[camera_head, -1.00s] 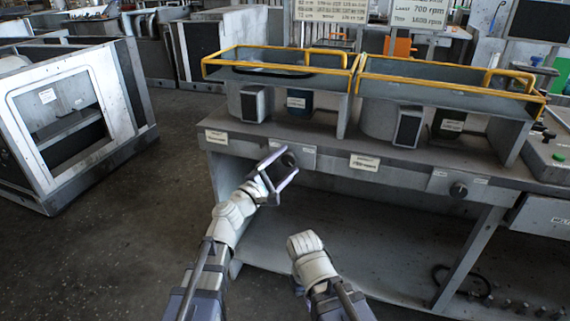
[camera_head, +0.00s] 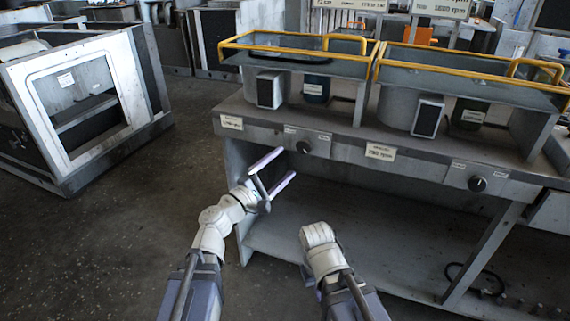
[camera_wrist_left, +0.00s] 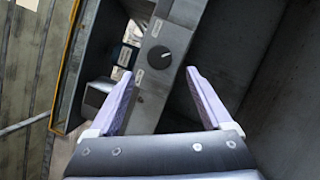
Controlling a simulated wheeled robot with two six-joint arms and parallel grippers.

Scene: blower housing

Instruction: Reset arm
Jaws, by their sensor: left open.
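My left gripper (camera_head: 275,172) is open and empty in front of the workbench, below its front panel. Its two pale purple fingers are spread apart. In the left wrist view the open fingers (camera_wrist_left: 158,88) point toward the bench front, with a black knob (camera_wrist_left: 159,57) on a grey panel beyond them. The same kind of knob (camera_head: 303,147) shows in the head view just above and right of the fingers, apart from them. My right arm is seen low in the middle, but its gripper is hidden from view.
The grey workbench (camera_head: 410,158) carries two blower housings with yellow rails (camera_head: 300,50). A second knob (camera_head: 477,183) sits further right on the panel. A lower shelf (camera_head: 350,250) is mostly bare. A grey frame cabinet (camera_head: 150,85) stands at the left, with open floor between.

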